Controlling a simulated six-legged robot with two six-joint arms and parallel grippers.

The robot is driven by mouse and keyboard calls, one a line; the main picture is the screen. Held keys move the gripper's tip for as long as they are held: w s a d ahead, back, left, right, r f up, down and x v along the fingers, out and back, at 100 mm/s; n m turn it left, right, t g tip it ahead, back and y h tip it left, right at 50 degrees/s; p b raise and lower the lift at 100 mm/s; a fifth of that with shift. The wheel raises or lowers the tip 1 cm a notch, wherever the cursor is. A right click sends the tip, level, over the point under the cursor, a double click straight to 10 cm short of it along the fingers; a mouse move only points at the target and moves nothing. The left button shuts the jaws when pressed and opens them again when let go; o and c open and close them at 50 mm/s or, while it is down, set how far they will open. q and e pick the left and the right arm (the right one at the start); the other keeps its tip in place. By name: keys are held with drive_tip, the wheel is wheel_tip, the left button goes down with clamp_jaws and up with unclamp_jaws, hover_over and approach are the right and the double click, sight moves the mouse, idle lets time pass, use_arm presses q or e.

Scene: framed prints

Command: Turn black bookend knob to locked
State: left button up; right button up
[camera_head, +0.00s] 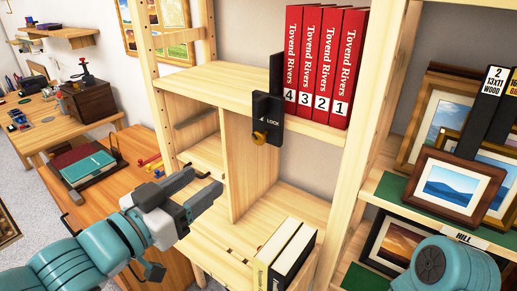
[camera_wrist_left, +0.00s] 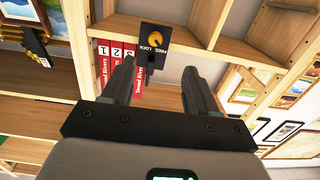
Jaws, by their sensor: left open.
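The black bookend (camera_head: 276,92) stands at the left end of a row of red books on the upper shelf. Its plate hangs over the shelf's front edge and reads LOCK. The small yellow-orange knob (camera_head: 259,138) sits low on this plate. In the left wrist view, which is upside down, the knob (camera_wrist_left: 155,40) shows on the plate with FREE and LOCK marked; its exact setting is too small to tell. My left gripper (camera_head: 207,186) is open and empty, below and left of the knob, apart from it. Its fingers also show in the left wrist view (camera_wrist_left: 158,84).
Red numbered books (camera_head: 325,70) stand right of the bookend. A wooden divider (camera_head: 250,160) rises under the shelf, behind the knob area. Cream and black books (camera_head: 285,255) stand lower right. Framed prints (camera_head: 455,187) fill the right shelves. Space before the knob is clear.

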use_arm(q)
approach(257, 140)
drive_tip(key=shift+h, duration=0.3)
drive_tip(key=x, duration=0.4)
drive_tip(key=p+x, duration=0.1)
drive_tip(key=x, duration=0.4)
drive_tip(key=shift+w+a+f, duration=0.1)
drive_tip(key=shift+w+f, duration=0.05)
drive_tip(key=shift+f, duration=0.05)
drive_tip(key=c, duration=1)
drive_tip(key=shift+c, duration=0.2)
